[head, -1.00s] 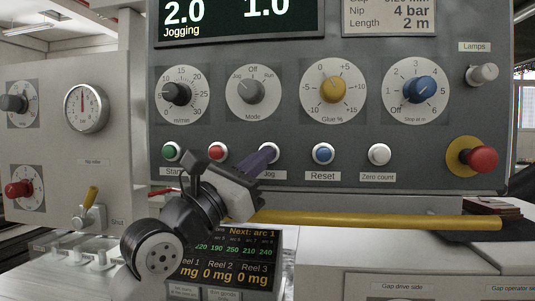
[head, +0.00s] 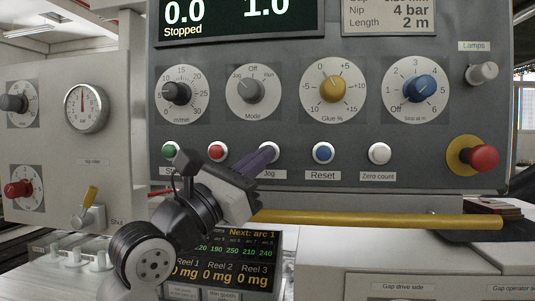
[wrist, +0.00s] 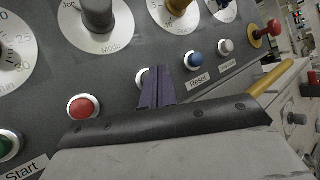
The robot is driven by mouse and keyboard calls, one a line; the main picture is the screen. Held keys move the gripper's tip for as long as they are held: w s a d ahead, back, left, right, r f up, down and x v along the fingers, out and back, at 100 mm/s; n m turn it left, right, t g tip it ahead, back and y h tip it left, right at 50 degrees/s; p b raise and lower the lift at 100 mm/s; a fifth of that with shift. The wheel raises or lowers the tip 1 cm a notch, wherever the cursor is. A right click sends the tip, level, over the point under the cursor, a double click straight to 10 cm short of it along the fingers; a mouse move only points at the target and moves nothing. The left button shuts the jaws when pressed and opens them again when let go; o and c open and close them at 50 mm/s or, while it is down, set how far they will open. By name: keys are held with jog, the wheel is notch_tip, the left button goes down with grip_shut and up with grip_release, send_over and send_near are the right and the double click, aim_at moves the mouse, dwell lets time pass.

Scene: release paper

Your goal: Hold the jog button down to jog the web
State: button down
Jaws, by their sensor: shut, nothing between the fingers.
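My gripper (head: 268,151) is shut with nothing between its purple fingers. The fingertips are in front of the jog button, above the "Jog" label (head: 269,174). In the wrist view the fingers (wrist: 157,72) cover most of the jog button (wrist: 140,77), leaving part of its pale rim in sight at their left. I cannot tell whether the tips touch the button. The display (head: 240,17) reads "Stopped" and 0.0.
A red button (head: 217,152) is left of the fingers, a blue reset button (head: 323,153) right. A red emergency-stop-like knob (head: 483,159) is at the far right. A yellow bar (head: 380,219) runs below the panel, close to my gripper.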

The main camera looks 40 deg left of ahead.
jog(key=shift+s+d+b, duration=0.15)
jog(key=shift+s+d, duration=0.3)
jog(key=shift+s, duration=0.25)
jog(key=shift+s+d+b, duration=0.2)
jog(key=shift+s+d, duration=0.2)
jog(key=shift+s, duration=0.3)
jog(key=shift+s+d+b, duration=0.15)
jog(key=shift+s+d, duration=0.3)
jog(key=shift+s, duration=0.25)
jog(key=shift+d+h, duration=0.1)
jog(key=shift+h, duration=0.2)
